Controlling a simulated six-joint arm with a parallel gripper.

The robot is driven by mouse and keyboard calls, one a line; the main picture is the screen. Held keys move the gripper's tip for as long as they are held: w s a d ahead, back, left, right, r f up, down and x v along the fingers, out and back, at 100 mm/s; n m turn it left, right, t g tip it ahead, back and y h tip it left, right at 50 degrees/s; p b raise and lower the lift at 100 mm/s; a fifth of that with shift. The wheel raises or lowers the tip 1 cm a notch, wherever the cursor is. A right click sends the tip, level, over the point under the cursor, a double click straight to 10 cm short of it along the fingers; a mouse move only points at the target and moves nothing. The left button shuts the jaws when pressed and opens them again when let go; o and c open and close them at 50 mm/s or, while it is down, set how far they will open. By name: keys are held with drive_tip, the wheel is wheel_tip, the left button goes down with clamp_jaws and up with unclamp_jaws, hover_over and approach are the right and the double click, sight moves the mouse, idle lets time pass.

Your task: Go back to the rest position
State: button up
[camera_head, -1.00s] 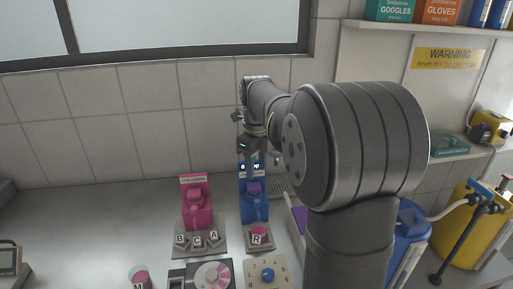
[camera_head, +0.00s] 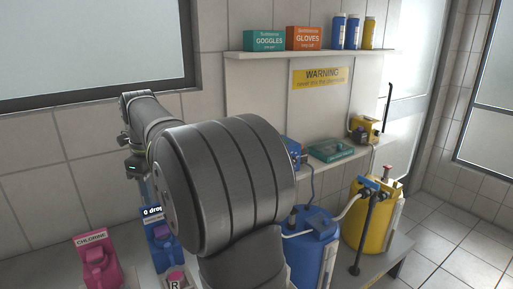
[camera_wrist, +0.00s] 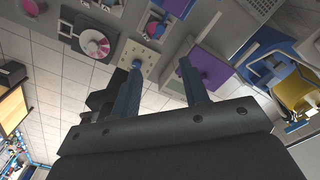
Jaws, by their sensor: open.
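My gripper (camera_wrist: 160,66) is open in the wrist view, with its two dark fingers apart and nothing between them. It hangs above the bench, over the gap between a beige plate with a blue knob (camera_wrist: 136,60) and a purple panel (camera_wrist: 208,70). In the head view my arm is folded, with its large grey joint in the middle. The wrist end is at the left, above a blue dispenser (camera_head: 160,240); the fingertips cannot be made out there.
A pink chlorine dispenser (camera_head: 98,265) stands left of the blue one. A blue drum (camera_head: 308,250) and a yellow drum (camera_head: 375,225) stand at the right. A shelf (camera_head: 315,54) with boxes and bottles is on the wall. A dial (camera_wrist: 95,42) shows in the wrist view.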

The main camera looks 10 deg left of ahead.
sight(167, 244)
wheel_tip(167, 244, down, 17)
drive_tip(key=shift+f, duration=0.2)
idle(0.4)
wheel_tip(167, 244, up, 18)
wheel_tip(167, 244, down, 18)
drive_tip(key=shift+f, duration=0.1)
drive_tip(key=w+d+n, duration=0.2)
drive_tip(key=w+n, duration=0.3)
drive_tip(key=n, duration=0.5)
wheel_tip(167, 244, up, 7)
idle(1.0)
drive_tip(key=shift+o, duration=0.5)
